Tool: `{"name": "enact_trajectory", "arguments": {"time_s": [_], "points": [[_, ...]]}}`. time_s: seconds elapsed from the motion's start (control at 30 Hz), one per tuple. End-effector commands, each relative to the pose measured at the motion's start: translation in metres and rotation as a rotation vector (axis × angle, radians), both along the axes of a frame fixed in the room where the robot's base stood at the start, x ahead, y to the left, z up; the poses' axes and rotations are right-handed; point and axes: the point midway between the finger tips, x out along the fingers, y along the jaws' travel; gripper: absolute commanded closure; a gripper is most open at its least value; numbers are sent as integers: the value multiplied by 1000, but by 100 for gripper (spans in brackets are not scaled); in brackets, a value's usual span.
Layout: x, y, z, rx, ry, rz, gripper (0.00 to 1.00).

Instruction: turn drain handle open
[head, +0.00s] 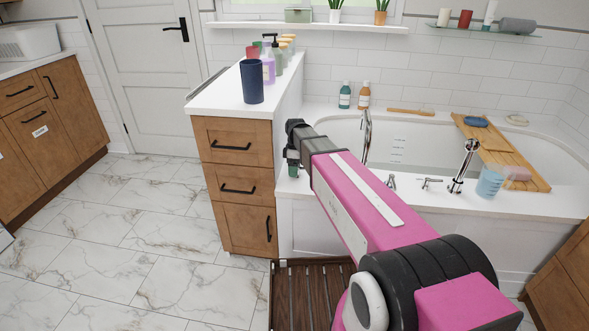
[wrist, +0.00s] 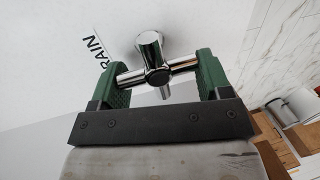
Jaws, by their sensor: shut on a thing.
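The drain handle (wrist: 152,50) is a chrome cross-shaped knob on a white surface in the wrist view. Dark lettering (wrist: 93,47) reading "RAIN" shows beside it, its start cut off. My gripper (wrist: 161,72) has its green fingers on either side of the handle, shut on its cross arms. The cross looks nearly level between the fingers. In the head view my gripper (head: 292,163) is at the left end of the tub, by the wooden cabinet; the handle is hidden there.
The bathtub (head: 335,125) has chrome taps (head: 430,183) on its front rim, right of my arm. A wooden tray (head: 500,152) spans it. A drawer cabinet (head: 236,190) with a dark blue cup (head: 252,82) and bottles stands close left of my gripper. The marble floor at left is clear.

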Motion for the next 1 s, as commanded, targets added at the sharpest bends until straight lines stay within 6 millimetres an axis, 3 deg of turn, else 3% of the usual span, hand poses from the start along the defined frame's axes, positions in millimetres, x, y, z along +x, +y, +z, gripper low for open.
{"name": "enact_trajectory", "arguments": {"time_s": [0.47, 0.5, 0.53, 0.83, 1.0], "points": [[1, 0, 1, -1, -2, 13, 53], [1, 0, 1, -1, -2, 12, 16], [1, 0, 1, -1, -2, 12, 11], [0, 0, 1, 0, -1, 11, 11], [3, 0, 14, 0, -1, 11, 11]]}}
